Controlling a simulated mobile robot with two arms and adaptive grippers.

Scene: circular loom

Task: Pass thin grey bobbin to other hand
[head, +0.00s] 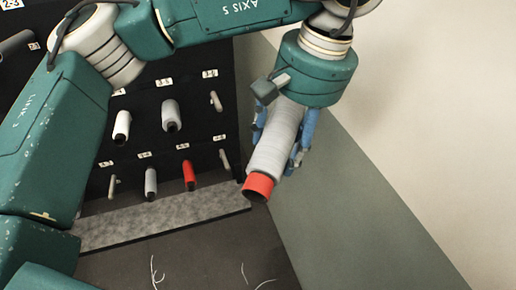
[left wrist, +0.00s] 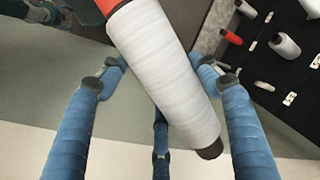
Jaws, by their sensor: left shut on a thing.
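My left gripper (head: 280,140) is shut on a bobbin (head: 272,147) wound with light grey yarn, with a red band and a dark core at its lower end. The bobbin is held tilted in the air, in front of the rack and side wall. In the left wrist view the bobbin (left wrist: 163,72) lies slantwise between the blue fingers of the gripper (left wrist: 160,80), its red part at the top and a dark core end at the lower right. My right gripper cannot be made out in either view.
A black rack (head: 145,105) with labelled pegs stands behind, holding several grey bobbins and a red bobbin (head: 189,175). A grey ledge (head: 165,220) runs below it. White thread scraps (head: 155,272) lie on the dark floor. A grey-green and cream wall (head: 400,130) stands at right.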

